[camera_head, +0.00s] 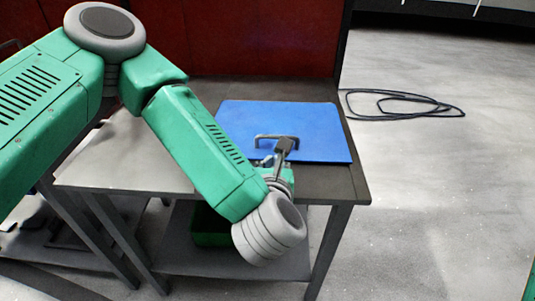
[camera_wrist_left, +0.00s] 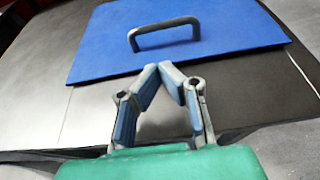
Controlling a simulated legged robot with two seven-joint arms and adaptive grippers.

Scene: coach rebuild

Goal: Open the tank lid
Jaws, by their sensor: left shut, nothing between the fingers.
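The tank lid is a flat blue panel (camera_head: 318,122) lying flat on the grey table, with a dark U-shaped handle (camera_head: 262,137) standing up from it. In the left wrist view, the blue lid (camera_wrist_left: 105,45) fills the upper middle, with its handle (camera_wrist_left: 165,27) near its centre. My left gripper (camera_head: 284,146) is at the lid's near edge, just on the near side of the handle. In the left wrist view, the fingertips (camera_wrist_left: 161,70) come together with nothing between them, apart from the handle. In the head view, the gripper partly hides the handle. My right gripper is not in view.
The grey metal table (camera_head: 115,160) has bare surface to the left of the lid. A green bin (camera_head: 208,228) sits on its lower shelf (camera_head: 185,258). A dark red panel (camera_head: 235,38) stands behind. A black cable (camera_head: 405,96) lies coiled on the open floor to the right.

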